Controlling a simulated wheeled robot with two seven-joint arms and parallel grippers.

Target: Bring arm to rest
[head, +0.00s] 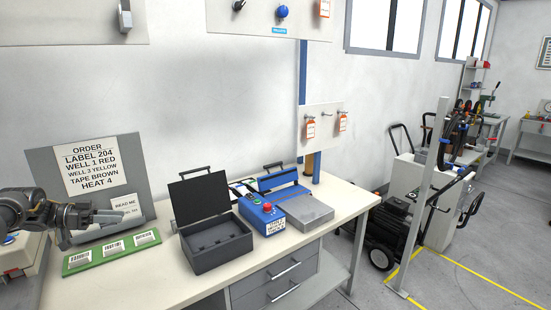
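My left arm comes in from the left edge, and its dark grey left gripper (93,229) is over the left end of the workbench (170,292). Its two fingers look spread apart, with nothing visible between them. The gripper is in front of the grey order board (140,178) and above the green strip (78,269) with several white label blocks. My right gripper is not in view.
An open dark grey case (217,253) stands mid-bench, its lid raised. Right of it are a blue labelled device (262,217) and a grey flat-topped unit (303,213). A metal post (430,200) and wheeled machine (390,225) stand beyond the bench.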

